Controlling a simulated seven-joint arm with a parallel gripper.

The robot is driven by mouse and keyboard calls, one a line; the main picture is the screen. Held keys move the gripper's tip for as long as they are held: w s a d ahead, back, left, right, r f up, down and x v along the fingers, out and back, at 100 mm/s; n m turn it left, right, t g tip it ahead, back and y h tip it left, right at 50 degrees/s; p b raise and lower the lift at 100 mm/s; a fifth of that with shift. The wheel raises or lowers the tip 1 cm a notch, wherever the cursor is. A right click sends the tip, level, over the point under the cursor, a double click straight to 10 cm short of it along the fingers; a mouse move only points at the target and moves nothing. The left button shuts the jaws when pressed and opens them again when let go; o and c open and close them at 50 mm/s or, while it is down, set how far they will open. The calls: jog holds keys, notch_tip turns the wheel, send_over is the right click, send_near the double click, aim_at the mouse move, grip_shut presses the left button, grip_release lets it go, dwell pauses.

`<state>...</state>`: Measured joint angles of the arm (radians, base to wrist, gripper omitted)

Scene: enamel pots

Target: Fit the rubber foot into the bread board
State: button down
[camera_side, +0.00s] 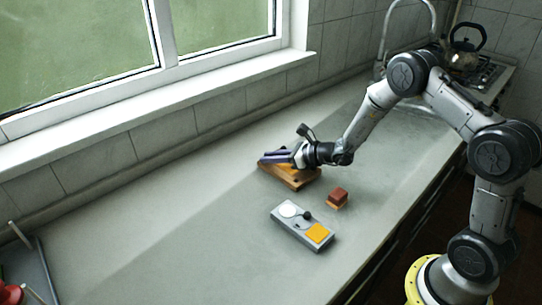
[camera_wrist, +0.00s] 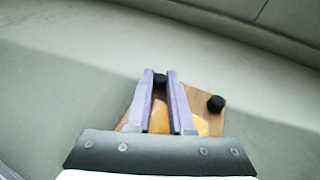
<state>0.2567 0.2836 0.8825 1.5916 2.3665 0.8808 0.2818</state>
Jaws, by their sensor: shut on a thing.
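The bread board (camera_side: 299,182) is a brown wooden slab lying on the worktop under my gripper. It also shows in the wrist view (camera_wrist: 208,91), with an orange patch partly hidden by my fingers. My gripper (camera_side: 264,158) has two purple fingers, reaching low over the board. In the wrist view the fingers (camera_wrist: 160,79) are shut on a small black rubber foot (camera_wrist: 160,80) at their tips. Whether the held foot touches the board cannot be told. Another black round piece (camera_wrist: 215,103) sits at the board's right corner.
A grey box (camera_side: 290,226) with a white disc, a black knob and an orange square stands in front of the board. A small red-brown block (camera_side: 338,195) is right of it. The window wall runs behind.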

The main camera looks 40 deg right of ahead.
jog(key=shift+f, duration=0.2)
jog(key=c, duration=0.7)
grip_release()
jog(key=shift+s+f, duration=0.1)
